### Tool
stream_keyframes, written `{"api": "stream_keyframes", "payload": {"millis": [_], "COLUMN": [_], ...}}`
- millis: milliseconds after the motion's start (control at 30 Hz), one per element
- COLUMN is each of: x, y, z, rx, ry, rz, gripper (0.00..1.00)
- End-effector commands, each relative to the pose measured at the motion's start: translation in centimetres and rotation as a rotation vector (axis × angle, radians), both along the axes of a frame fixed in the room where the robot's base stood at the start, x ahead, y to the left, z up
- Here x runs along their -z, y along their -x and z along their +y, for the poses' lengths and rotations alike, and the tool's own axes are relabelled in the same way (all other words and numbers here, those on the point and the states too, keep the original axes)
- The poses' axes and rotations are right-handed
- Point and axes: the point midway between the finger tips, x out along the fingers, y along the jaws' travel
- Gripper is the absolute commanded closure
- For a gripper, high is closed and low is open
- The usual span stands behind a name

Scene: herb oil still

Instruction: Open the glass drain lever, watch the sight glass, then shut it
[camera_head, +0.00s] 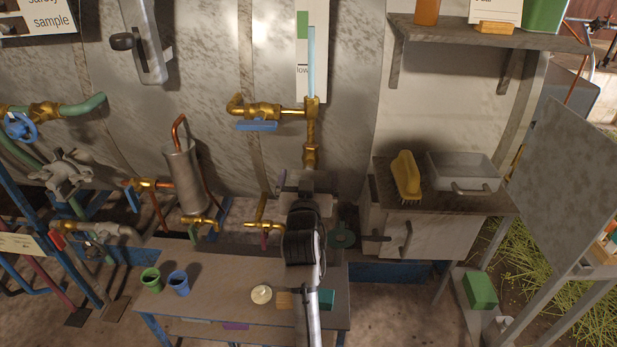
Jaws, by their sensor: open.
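The sight glass (311,62) is an upright pale-blue tube in front of a white card with a green patch, on the big mottled metal vessel. Its foot meets a brass fitting (311,122) that runs down to a lower brass valve body (310,155). A side brass valve with a flat blue lever (256,126), lying level, joins it from the left. My gripper (307,180) is open just below the lower brass body, seen from behind. My wrist and arm hide what lies between and below the fingers, so I cannot see a drain lever there or any contact.
A low table (215,285) with a green cup (151,279), a blue cup (179,283) and a round pale dish (261,294) stands below. A copper-piped cylinder (183,178) is left. At right, a bench holds a yellow brush (406,175) and grey tray (462,170).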

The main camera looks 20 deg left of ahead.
Motion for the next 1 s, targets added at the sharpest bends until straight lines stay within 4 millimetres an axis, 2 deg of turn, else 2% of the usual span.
{"api": "stream_keyframes", "payload": {"millis": [267,567,1000], "x": [0.02,0.02,-0.04], "y": [-0.09,-0.06,-0.06], "z": [0.02,0.03,0.05], "rx": [0.000,0.000,0.000], "ry": [0.000,0.000,0.096], "rz": [0.000,0.000,-0.025], "gripper": [0.01,0.41,0.41]}}
